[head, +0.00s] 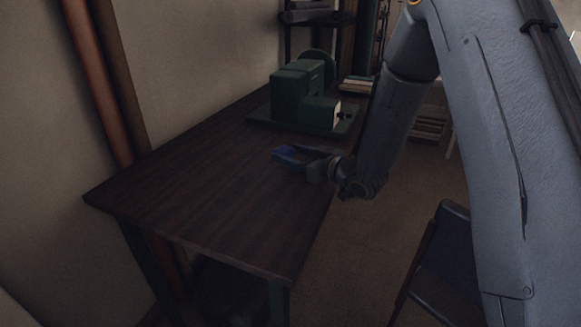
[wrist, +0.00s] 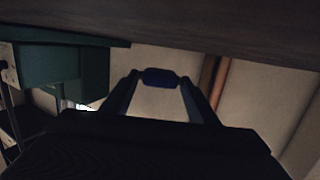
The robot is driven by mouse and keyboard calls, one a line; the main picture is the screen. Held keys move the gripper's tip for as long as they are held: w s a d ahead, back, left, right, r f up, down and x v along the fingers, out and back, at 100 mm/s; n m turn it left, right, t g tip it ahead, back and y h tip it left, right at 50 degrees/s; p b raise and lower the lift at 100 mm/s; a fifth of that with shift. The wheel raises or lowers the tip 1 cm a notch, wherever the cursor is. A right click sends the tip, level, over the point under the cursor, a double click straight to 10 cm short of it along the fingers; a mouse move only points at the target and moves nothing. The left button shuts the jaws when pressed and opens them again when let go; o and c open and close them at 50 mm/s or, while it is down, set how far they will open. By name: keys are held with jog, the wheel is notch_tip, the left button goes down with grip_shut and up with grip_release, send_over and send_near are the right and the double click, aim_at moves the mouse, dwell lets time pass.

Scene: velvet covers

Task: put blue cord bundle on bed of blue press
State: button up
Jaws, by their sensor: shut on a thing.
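My gripper (head: 290,155) is over the dark wooden table, in front of the green machine in the head view. In the wrist view, my gripper (wrist: 160,82) has its two fingers on either side of a small dark blue bundle (wrist: 160,77) and is shut on it at the fingertips. In the head view the bundle is hard to tell from the dark blue fingers. No clearly blue press shows. A dark green machine with a flat base (head: 300,97) stands on the table, and part of it shows in the wrist view (wrist: 50,66).
The wooden table (head: 190,185) is bare at its near and left parts. A dark chair (head: 447,250) stands on the floor at the right. Brown pipes (head: 98,80) run up the wall at the left. Shelves (head: 318,17) stand behind the machine.

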aim_at(291, 172)
jog(key=shift+f, duration=2.15)
jog(key=shift+f, duration=0.1)
jog(key=o, duration=1.1)
